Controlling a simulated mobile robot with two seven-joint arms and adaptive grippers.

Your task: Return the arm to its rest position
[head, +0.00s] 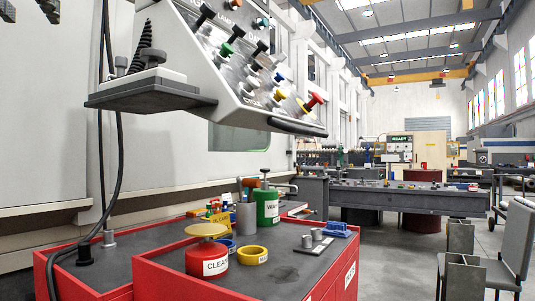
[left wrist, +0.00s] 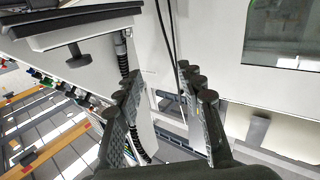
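My left gripper shows in the left wrist view (left wrist: 160,82). Its two dark fingers stand well apart, with nothing held between them. I cannot make out either gripper in the head view. In the head view a red canister (head: 208,263) marked CLEAN, with a gold lid, stands on the red cart (head: 188,284). A green canister (head: 267,208) with a partly hidden white label stands behind it to the right.
A control panel (head: 260,65) with coloured knobs juts out above the cart. A black cable (head: 121,150) hangs at left. A yellow ring (head: 252,255), blue parts (head: 337,229) and small metal cylinders lie on the cart. A chair (head: 515,245) stands at right.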

